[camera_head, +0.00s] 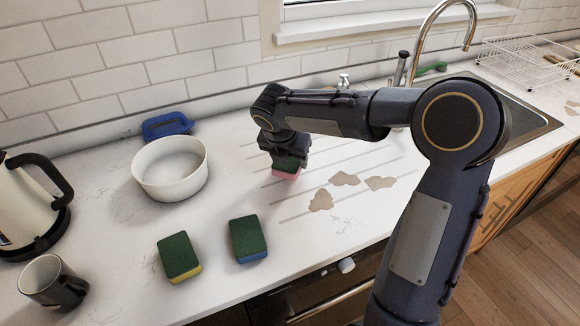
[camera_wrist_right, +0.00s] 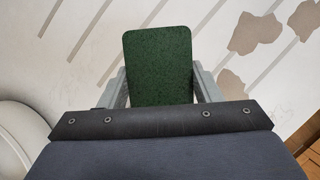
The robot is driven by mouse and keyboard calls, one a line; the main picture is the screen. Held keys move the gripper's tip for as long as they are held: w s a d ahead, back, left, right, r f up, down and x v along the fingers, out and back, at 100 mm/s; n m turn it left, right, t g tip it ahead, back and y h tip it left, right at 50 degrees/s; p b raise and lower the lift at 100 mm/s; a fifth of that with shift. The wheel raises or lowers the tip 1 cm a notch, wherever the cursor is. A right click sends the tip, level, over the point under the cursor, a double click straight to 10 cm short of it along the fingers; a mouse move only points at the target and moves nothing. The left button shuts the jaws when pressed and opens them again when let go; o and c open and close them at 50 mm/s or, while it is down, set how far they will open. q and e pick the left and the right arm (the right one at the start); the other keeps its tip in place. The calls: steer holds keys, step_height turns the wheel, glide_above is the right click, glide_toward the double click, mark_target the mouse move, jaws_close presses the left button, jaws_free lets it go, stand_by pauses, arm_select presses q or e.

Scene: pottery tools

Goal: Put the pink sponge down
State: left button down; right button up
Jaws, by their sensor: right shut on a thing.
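The pink sponge (camera_head: 285,172) has a dark green top and a pink underside. My right gripper (camera_head: 284,157) is shut on it, over the grooved part of the white counter. In the right wrist view the sponge's green face (camera_wrist_right: 158,62) sits between the two grey fingers. I cannot tell whether its underside touches the counter. My left gripper does not show.
A green and yellow sponge (camera_head: 179,257) and a green and blue sponge (camera_head: 248,239) lie on the counter (camera_head: 215,290) in front. A white bowl (camera_head: 170,169), a kettle (camera_head: 30,205) and a mug (camera_head: 52,283) stand left. Brown stains (camera_head: 345,179) lie right of my gripper.

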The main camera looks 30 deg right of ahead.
steer(key=shift+w+d+f, duration=0.1)
steer(key=shift+d+f, duration=0.05)
steer(key=shift+f, duration=0.15)
steer(key=shift+w+d+f, duration=0.1)
steer(key=shift+f, duration=1.6)
steer(key=shift+f, duration=0.15)
steer(key=o, duration=0.9)
steer(key=shift+o, duration=0.2)
